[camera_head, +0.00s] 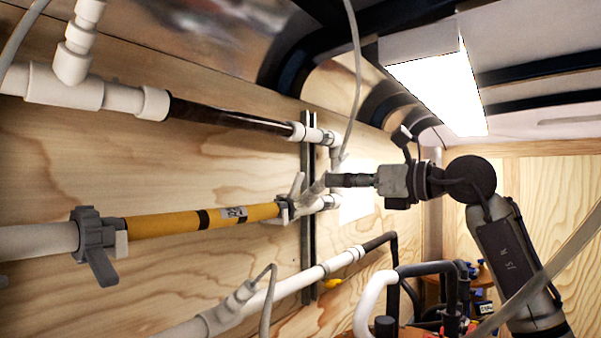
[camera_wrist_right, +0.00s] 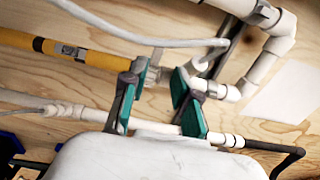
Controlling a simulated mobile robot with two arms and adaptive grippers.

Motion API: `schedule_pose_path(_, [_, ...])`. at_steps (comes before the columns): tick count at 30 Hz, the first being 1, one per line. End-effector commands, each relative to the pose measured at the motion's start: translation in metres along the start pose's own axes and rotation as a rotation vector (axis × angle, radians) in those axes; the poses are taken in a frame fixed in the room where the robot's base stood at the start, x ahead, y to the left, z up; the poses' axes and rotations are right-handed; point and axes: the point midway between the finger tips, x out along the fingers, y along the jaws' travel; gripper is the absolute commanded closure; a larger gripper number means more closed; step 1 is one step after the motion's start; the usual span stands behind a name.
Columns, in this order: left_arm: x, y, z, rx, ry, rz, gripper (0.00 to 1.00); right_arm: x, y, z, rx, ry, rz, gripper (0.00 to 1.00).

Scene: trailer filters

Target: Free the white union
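The yellow filter pipe (camera_head: 205,220) runs along the wooden wall between grey valves. A short white fitting, which looks like the white union (camera_head: 325,203), follows its right valve (camera_head: 287,208). In the right wrist view the white union (camera_wrist_right: 214,89) lies just right of the right finger. My right gripper (camera_head: 320,184) is in front of that end of the pipe. In the right wrist view, the teal-padded fingers of my right gripper (camera_wrist_right: 158,75) stand apart with nothing clearly held between them; contact cannot be told. My left gripper is not in view.
A grey left valve (camera_head: 95,240) has its handle hanging down. An upper black pipe (camera_head: 225,117) and a lower white pipe (camera_head: 300,281) run parallel. A thin hose (camera_head: 357,80) hangs near my right gripper. A metal rail (camera_head: 308,240) stands behind the fittings.

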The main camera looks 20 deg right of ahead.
Motion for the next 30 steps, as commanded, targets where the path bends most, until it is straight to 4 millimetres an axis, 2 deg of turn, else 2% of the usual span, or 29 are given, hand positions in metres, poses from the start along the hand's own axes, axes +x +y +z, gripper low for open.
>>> schedule_pose_path(1, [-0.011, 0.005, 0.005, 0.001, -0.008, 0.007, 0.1, 0.014, 0.002, 0.004, 0.004, 0.004, 0.007, 0.71])
schedule_pose_path(5, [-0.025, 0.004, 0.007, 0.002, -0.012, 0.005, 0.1, 0.042, 0.002, 0.004, 0.004, 0.002, 0.006, 0.71])
schedule_pose_path(12, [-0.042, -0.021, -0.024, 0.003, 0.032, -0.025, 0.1, 0.078, 0.002, 0.003, 0.003, 0.001, 0.005, 0.71])
schedule_pose_path(16, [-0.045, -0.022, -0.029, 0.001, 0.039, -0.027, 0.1, 0.087, 0.001, 0.001, 0.003, 0.001, 0.003, 0.71])
schedule_pose_path(25, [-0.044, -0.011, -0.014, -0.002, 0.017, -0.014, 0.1, 0.089, 0.001, -0.001, 0.002, 0.001, 0.003, 0.71])
schedule_pose_path(26, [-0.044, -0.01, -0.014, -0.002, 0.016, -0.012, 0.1, 0.089, 0.001, -0.001, 0.002, 0.001, 0.003, 0.72])
schedule_pose_path(30, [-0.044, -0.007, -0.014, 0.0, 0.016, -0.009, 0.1, 0.089, 0.001, -0.001, 0.002, 0.001, 0.003, 0.96])
